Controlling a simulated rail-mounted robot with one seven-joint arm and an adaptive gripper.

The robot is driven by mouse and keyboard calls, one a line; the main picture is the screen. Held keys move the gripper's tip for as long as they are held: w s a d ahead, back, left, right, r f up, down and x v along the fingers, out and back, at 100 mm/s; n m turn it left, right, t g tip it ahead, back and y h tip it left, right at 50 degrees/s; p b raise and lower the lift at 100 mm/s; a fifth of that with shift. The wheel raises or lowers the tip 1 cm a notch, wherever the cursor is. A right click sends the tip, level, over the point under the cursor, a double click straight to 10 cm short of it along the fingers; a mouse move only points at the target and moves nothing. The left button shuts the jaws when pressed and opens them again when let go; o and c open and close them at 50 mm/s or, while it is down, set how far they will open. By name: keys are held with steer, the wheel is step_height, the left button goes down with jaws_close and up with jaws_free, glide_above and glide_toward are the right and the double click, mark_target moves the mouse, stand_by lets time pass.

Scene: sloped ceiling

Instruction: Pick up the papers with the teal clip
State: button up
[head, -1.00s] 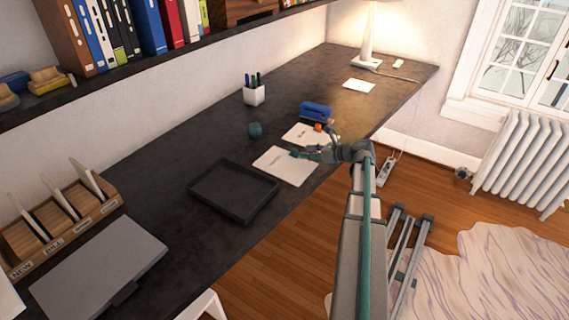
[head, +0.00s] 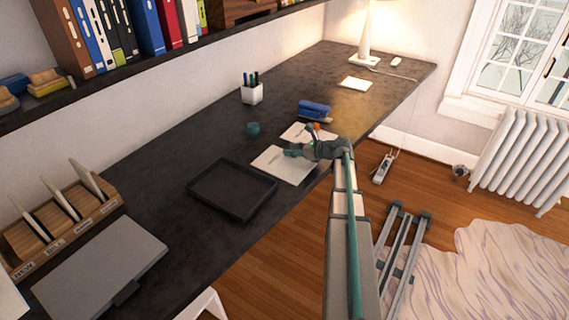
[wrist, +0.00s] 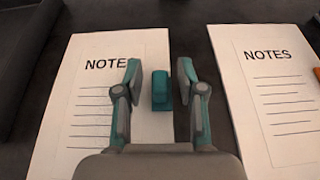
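The papers with the teal clip (wrist: 75,120) lie flat on the dark desk, headed "NOTES"; they also show in the head view (head: 277,165). The teal clip (wrist: 161,90) stands at their right edge in the wrist view. My gripper (wrist: 161,88) is open, with one finger on each side of the clip and a gap to both. In the head view my gripper (head: 292,151) is low over these papers and hides part of them. I cannot tell its exact height.
A second stack of notes with an orange clip (wrist: 275,100) lies close on the right. A black tray (head: 232,215) is on the left. A blue stapler-like object (head: 314,110), a teal round object (head: 253,128) and a pen cup (head: 252,95) stand behind.

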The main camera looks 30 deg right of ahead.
jaws_close()
steer(key=shift+r, duration=0.15)
